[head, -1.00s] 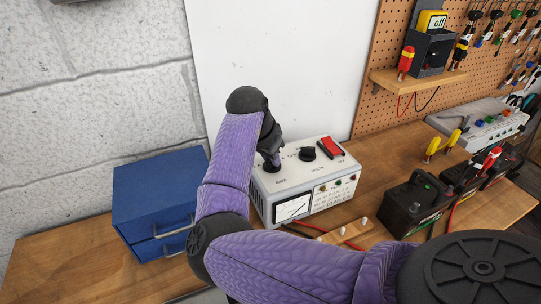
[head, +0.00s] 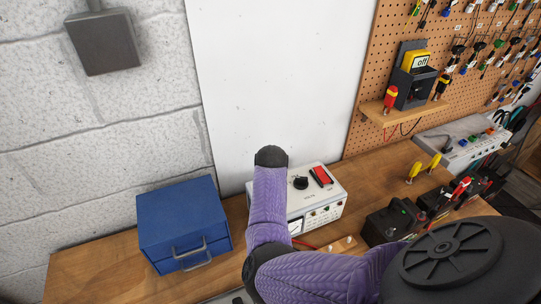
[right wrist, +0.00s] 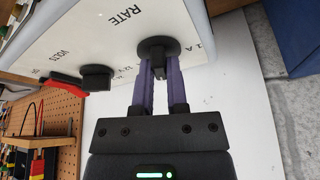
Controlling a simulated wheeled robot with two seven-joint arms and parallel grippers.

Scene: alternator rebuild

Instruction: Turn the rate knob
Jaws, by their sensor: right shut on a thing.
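The pale tester box (head: 334,195) stands on the wooden bench. The black rate knob (right wrist: 156,45) is on its top panel by the RATE lettering, upside down in the right wrist view. My right gripper (right wrist: 158,72) is shut on this knob, one finger on each side of it. In the head view my right forearm hides the rate knob and the gripper. The knob's pointer setting cannot be read. My left gripper is in neither current view.
A black volts knob (head: 300,182) and a red switch (head: 321,176) sit beside the rate knob. A blue drawer box (head: 183,222) is to the left. Black batteries (head: 391,222) and a grey unit (head: 462,142) are to the right. A pegboard (head: 385,60) stands behind.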

